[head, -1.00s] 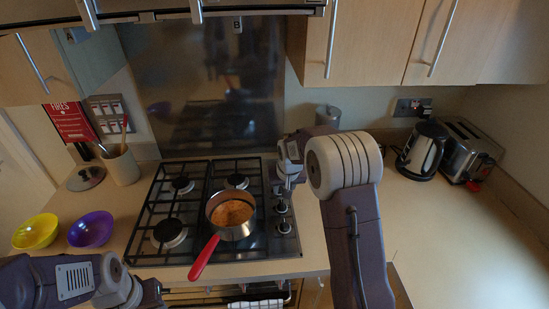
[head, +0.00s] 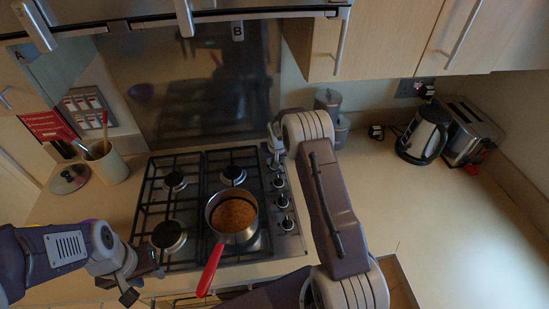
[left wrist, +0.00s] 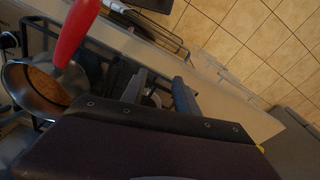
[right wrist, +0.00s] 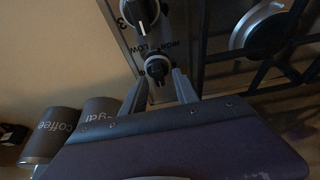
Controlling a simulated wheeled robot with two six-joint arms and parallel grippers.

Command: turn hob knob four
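The gas hob (head: 153,209) has a column of black and silver knobs down its right side, such as the middle knob (head: 283,201). My right gripper (head: 272,146) is over the far end of this column and hides the far knob in the head view. In the right wrist view, a small dark knob (right wrist: 157,68) sits just beyond and between the open fingertips (right wrist: 160,78). Another knob (right wrist: 144,10) is above it, beside a printed 3. The near knob's number is not readable. My left gripper (head: 140,284) is open and empty (left wrist: 158,80) near the hob's front left.
A saucepan (head: 232,217) of orange food stands on the hob, its red handle (head: 210,270) sticking out over the front edge. Canisters (right wrist: 60,125) stand behind the right gripper. A kettle (head: 423,137) and toaster (head: 468,130) are at the right.

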